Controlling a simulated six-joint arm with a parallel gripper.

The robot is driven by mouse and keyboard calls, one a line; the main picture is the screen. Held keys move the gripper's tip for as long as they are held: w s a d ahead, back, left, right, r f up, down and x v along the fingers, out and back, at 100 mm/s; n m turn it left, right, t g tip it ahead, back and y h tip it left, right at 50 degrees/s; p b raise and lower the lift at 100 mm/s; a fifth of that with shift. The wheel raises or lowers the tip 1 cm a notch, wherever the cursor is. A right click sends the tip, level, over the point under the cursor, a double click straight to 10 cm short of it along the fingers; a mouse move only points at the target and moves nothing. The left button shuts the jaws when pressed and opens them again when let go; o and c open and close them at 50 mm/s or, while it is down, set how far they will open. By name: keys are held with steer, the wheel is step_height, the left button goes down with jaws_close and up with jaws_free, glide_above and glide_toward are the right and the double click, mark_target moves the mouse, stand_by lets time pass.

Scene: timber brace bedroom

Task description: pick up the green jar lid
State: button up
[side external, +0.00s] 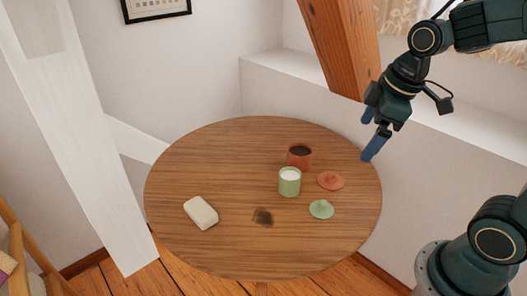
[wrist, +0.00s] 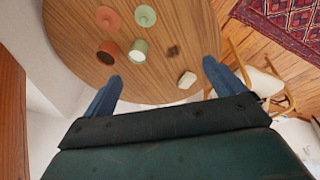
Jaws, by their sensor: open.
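The green jar lid (side external: 321,209) lies on the right front part of the round wooden table, knob up. It also shows in the wrist view (wrist: 145,16) near the top edge. A green jar (side external: 289,182) with pale contents stands just behind and left of the lid, and shows in the wrist view (wrist: 138,50). My gripper (side external: 370,137) is open and empty, raised at the table's right rear edge, well apart from the lid. Its two blue fingers also show in the wrist view (wrist: 163,82), spread wide.
A red lid (side external: 331,181) lies close behind the green lid. A red jar (side external: 299,156) with dark contents stands behind the green jar. A cream block (side external: 201,213) and a dark patch (side external: 263,216) are on the table (side external: 190,165). A slanted timber post (side external: 338,45) rises behind my gripper.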

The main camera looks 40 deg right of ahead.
steer(key=w+d+f+n+g, duration=0.2)
steer(key=w+d+f+n, duration=0.2)
steer(key=w+f+n, duration=0.35)
steer(key=n+g+y, duration=0.1)
steer(key=n, duration=0.3)
glide_above(323, 202)
steer(key=d, duration=0.2)
step_height(323, 202, down, 12)
steer(key=shift+a+f, duration=0.2)
steer(key=shift+f, duration=1.2)
steer(key=shift+a+f, duration=0.2)
steer(key=shift+f, duration=1.25)
steer(key=shift+a+f, duration=0.2)
steer(key=shift+f, duration=1.2)
steer(key=shift+f, duration=0.1)
steer(key=shift+a+f, duration=0.2)
steer(key=shift+f, duration=1.05)
steer(key=shift+a+f, duration=0.15)
steer(key=shift+f, duration=1.05)
steer(key=shift+c, duration=0.2)
steer(key=c, duration=1)
